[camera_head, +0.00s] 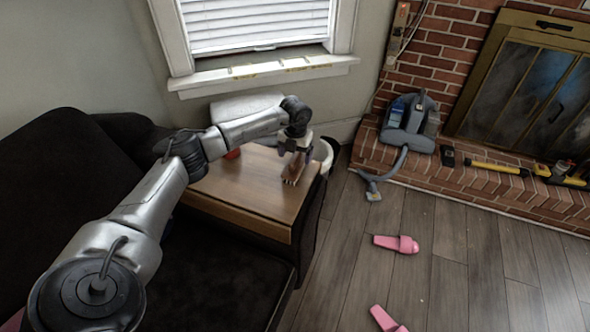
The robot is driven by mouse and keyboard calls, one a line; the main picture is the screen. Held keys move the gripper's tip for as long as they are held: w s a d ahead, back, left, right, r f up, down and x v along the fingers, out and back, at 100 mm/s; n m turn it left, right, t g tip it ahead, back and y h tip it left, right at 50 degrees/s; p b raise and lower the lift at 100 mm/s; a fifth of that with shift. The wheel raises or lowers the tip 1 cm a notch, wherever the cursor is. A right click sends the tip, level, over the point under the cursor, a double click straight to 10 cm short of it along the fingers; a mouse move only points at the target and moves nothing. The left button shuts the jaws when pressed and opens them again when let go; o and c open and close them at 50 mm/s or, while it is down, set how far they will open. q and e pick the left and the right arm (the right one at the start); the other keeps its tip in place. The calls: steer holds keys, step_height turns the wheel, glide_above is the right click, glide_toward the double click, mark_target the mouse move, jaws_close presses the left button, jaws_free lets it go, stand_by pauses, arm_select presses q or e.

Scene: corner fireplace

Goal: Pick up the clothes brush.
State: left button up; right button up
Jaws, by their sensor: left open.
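The clothes brush (293,171), brown with paler bristles, is at the right end of the wooden side table (240,193). My left arm reaches over the sofa and the table. My left gripper (295,155) is open, pointing down right at the brush, and its fingers cover the brush's upper part. I cannot tell whether the fingers touch the brush, or whether they lie around it or just above it. My right gripper is not in view.
A small red thing (232,154) lies at the table's back, partly behind my arm. A dark sofa (215,285) borders the table's left and front. A white bin-like thing (325,153) stands behind its right end. A vacuum cleaner (408,125) and pink slippers (396,243) are farther right.

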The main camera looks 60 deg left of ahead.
mark_target(295, 157)
arm_select(q)
step_height(295, 157, down, 4)
steer(key=shift+s+d+r+b, duration=0.1)
steer(key=shift+s+b, duration=0.05)
steer(key=shift+b, duration=0.75)
steer(key=shift+c, duration=0.7)
steer(key=c, duration=0.9)
